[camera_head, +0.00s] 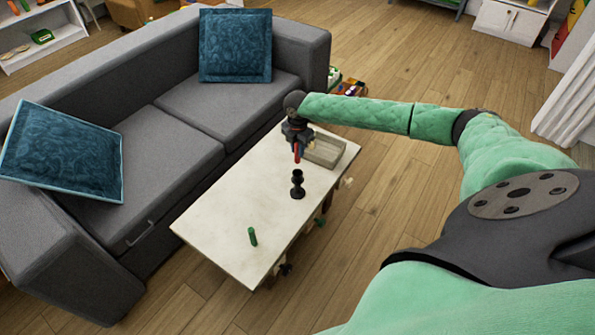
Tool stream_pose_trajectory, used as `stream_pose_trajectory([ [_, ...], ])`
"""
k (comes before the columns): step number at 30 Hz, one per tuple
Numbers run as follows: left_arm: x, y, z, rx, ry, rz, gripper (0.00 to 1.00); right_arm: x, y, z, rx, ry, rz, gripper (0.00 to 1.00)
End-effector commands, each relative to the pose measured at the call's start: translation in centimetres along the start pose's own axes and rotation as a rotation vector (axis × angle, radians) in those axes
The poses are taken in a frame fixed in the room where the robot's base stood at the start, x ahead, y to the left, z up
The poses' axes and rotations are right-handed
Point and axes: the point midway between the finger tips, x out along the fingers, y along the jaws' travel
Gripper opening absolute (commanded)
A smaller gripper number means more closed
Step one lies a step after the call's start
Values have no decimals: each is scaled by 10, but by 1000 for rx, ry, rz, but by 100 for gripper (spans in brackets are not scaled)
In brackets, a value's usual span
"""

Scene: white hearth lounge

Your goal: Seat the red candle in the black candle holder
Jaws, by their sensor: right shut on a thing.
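The red candle (297,155) is upright in my right gripper (297,147), which is shut on it. It hangs just above and slightly behind the black candle holder (297,186). The holder stands upright on the white coffee table (215,212). In this view the candle's lower end is close to the holder's top; I cannot tell the exact gap. The upper part of the candle is hidden by the gripper. My left gripper is not in view.
A green candle (252,237) stands near the table's front end. A shallow grey-beige tray (338,152) sits at the table's back right, beside my right gripper. A grey sofa (175,150) with blue cushions runs along the left. The table's left part is clear.

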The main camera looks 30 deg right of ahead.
Motion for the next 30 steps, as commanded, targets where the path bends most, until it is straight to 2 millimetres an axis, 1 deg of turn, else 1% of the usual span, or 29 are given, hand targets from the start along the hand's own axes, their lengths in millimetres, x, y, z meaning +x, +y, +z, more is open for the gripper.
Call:
stream_pose_trajectory([
  [8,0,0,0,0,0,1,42,2,0,0,0,1,0,0],
  [11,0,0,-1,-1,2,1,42,12,0,-1,0,2,-1,0],
  [12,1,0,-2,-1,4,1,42,18,0,-1,0,2,-2,0],
  [15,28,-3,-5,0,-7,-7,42,35,0,0,1,1,-2,0],
  [18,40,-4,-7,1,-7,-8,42,49,0,-1,1,1,-1,0],
  [23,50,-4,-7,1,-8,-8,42,60,0,0,0,1,0,0],
  [26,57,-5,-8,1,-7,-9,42,70,0,0,1,1,-1,0],
  [29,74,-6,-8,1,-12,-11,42,86,0,-1,0,1,-1,0],
  [30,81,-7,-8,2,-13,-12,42,86,0,-1,0,1,0,0],
])
